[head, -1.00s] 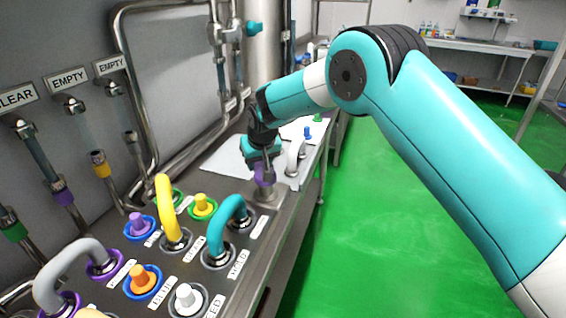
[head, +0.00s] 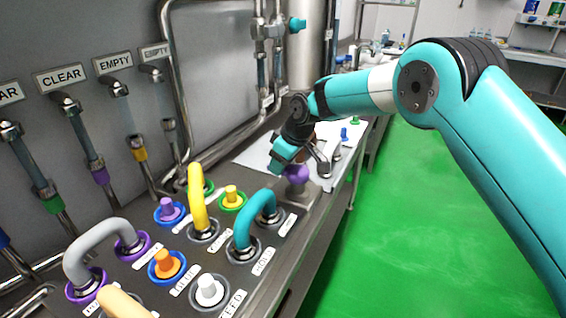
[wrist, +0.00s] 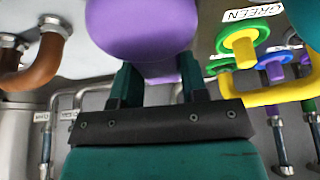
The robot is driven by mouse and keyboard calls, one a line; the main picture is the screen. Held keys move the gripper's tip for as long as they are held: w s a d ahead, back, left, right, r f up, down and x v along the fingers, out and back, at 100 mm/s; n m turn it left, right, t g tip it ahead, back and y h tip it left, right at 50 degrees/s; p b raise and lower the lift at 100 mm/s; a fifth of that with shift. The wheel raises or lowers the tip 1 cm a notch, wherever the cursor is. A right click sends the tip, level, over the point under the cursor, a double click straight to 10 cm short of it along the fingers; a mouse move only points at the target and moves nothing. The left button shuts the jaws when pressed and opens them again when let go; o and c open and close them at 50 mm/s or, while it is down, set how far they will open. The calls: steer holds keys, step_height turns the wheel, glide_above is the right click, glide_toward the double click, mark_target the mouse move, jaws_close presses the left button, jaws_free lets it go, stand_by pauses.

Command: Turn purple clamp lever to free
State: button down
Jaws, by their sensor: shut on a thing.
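The purple clamp lever (head: 297,173) shows in the head view as a rounded purple knob by a metal fitting at the far end of the bench panel. In the wrist view its large purple knob (wrist: 145,30) fills the top middle. My gripper (head: 283,163) reaches down to it from the far side in the head view. In the wrist view my gripper (wrist: 155,85) has its two dark green fingers on either side of the purple part, shut on it. The lever's base is hidden behind my gripper and the knob.
A teal bent pipe (head: 254,215), a yellow one (head: 197,195) and a grey one (head: 95,240) stand on the panel among coloured ports. Wall hoses carry signs such as CLEAR (head: 62,76). A white sheet (head: 258,152) lies behind. Green floor at right is clear.

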steer(key=shift+s+n, duration=0.15)
steer(key=shift+n, duration=0.15)
stand_by(0.4)
steer(key=c, duration=0.6)
jaws_free()
steer(key=shift+c, duration=0.2)
steer(key=shift+r, duration=0.1)
steer(key=b+v, duration=0.2)
steer(key=v, duration=1.5)
steer(key=shift+d+r, duration=0.1)
steer(key=shift+r, duration=0.05)
